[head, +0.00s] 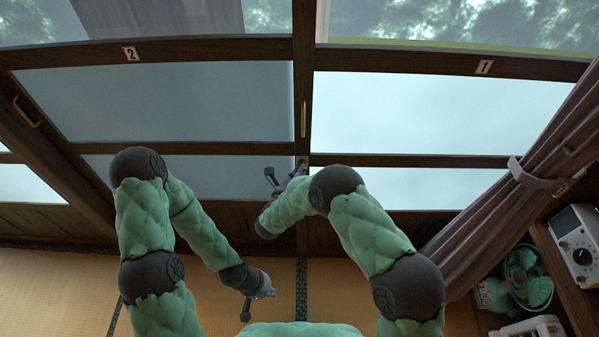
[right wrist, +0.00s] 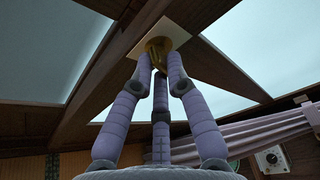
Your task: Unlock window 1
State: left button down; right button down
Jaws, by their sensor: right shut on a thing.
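Window 1 (head: 400,115) is the right-hand pane in a dark wood frame, with a "1" label (head: 484,67) on its upper rail. In the right wrist view a brass lock piece (right wrist: 155,46) sits on a pale plate (right wrist: 180,33) on the frame post. My right gripper (head: 285,176) is at the post between the two windows. It shows in the right wrist view (right wrist: 160,62), its fingers shut on the brass piece and partly hiding it. My left gripper (head: 257,299) hangs low over the tatami, away from the windows; its finger opening is unclear.
Window 2 (head: 170,100) is on the left, with a brass pull (head: 303,118) on the middle post. A tied brown curtain (head: 520,200) hangs at the right. A shelf at the lower right holds a green fan (head: 528,275) and a white device (head: 577,247). The tatami (head: 60,290) shows bare at the left.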

jog(key=m+y+b, duration=0.2)
jog(key=m+b, duration=0.1)
jog(key=m+g+y+b, duration=0.1)
jog(key=m+y+b, duration=0.1)
jog(key=m+b, duration=0.1)
jog(key=m+g+y+b, duration=0.1)
jog(key=m+y+b, duration=0.1)
jog(key=m+b, duration=0.1)
jog(key=shift+d+r+m, duration=0.25)
jog(key=shift+r+m, duration=0.1)
jog(key=shift+m, duration=0.45)
dwell(0.4)
jog(key=c, duration=1.2)
grip_release()
jog(key=shift+r, duration=0.1)
